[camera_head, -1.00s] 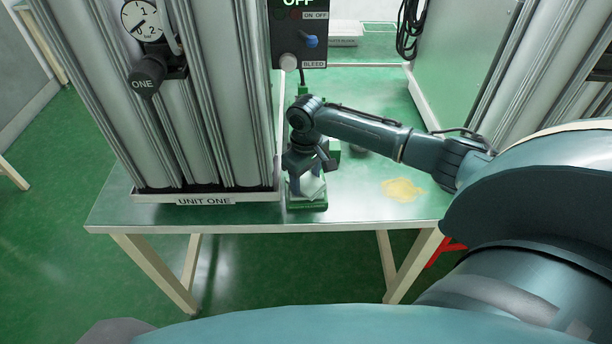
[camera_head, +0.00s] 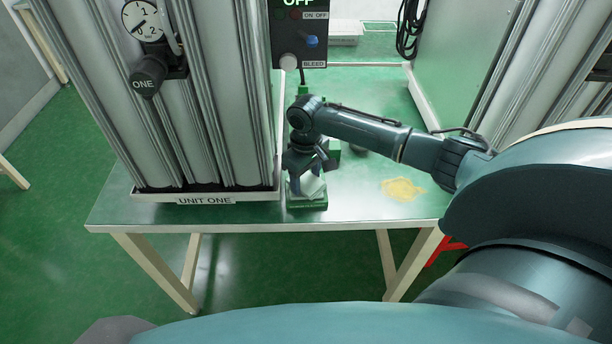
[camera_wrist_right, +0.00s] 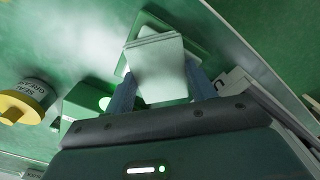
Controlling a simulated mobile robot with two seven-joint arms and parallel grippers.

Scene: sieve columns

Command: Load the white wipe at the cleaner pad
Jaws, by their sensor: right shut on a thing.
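The white wipe (camera_head: 312,188) is at the front of the table, over a low green tray (camera_head: 308,206) beside the UNIT ONE base. My right gripper (camera_head: 306,174) points down at it and is shut on the wipe. In the right wrist view the wipe (camera_wrist_right: 160,68) lies between the two blue fingers of the gripper (camera_wrist_right: 162,90), with the green tray (camera_wrist_right: 189,24) beyond it. I cannot tell whether the wipe still touches the tray. I cannot pick out the cleaner pad for certain. My left gripper is not in view.
UNIT ONE's tall columns (camera_head: 215,95) stand close to the left of my gripper. A panel with a blue knob (camera_head: 311,41) is behind. A yellow stain (camera_head: 402,189) lies to the right on the table (camera_head: 360,209). A SEAL GREASE tin (camera_wrist_right: 28,100) shows in the wrist view.

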